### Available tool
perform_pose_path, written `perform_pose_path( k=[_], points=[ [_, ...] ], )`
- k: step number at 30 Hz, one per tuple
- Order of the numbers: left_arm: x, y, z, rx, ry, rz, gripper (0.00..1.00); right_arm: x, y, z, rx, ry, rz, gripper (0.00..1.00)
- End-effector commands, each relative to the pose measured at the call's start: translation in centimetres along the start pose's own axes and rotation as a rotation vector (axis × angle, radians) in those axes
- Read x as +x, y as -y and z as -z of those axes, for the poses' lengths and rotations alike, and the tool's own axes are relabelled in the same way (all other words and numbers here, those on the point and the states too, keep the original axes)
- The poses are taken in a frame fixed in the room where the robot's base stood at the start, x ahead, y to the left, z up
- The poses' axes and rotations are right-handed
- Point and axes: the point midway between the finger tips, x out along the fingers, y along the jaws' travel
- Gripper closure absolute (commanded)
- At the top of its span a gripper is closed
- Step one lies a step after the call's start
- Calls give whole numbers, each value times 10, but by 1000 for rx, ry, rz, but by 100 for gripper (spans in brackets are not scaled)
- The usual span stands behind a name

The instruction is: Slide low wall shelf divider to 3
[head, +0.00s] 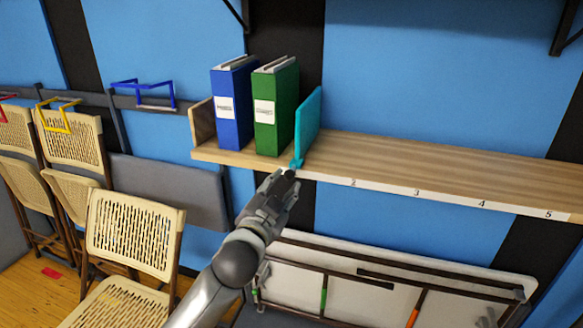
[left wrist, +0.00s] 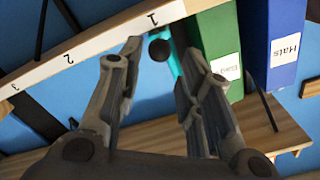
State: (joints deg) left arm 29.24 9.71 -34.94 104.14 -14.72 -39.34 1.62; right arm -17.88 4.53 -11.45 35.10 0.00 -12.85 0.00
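The low wall shelf (head: 400,165) is a long wooden board with a white number strip on its front edge; 2 to 5 read in the head view. The cyan divider (head: 309,120) stands upright at the left part, just right of the green binder, left of the 2. In the left wrist view the divider (left wrist: 175,65) shows between the fingers beside the 1 mark, with a dark round knob (left wrist: 159,49) in front. My left gripper (head: 284,176) is at the divider's lower front corner. Its fingers (left wrist: 158,75) are apart, either side of the knob; contact is not visible. My right gripper is out of view.
A blue binder (head: 232,105) and a green binder (head: 276,108) stand left of the divider. The shelf is bare to its right. Folding chairs (head: 132,235) stand at left. A folded white table (head: 370,285) leans below the shelf.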

Motion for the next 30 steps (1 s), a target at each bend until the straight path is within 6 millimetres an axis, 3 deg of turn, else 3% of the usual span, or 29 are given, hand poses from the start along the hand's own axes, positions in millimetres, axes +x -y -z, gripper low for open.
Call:
perform_pose_path(
  k=[5,15,30],
  points=[
    [29,1,1,-1,1,0,66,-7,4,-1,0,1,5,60],
    [69,0,0,-1,1,0,66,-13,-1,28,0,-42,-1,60],
    [78,0,0,-1,0,0,68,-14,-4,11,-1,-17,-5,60]
  ],
)
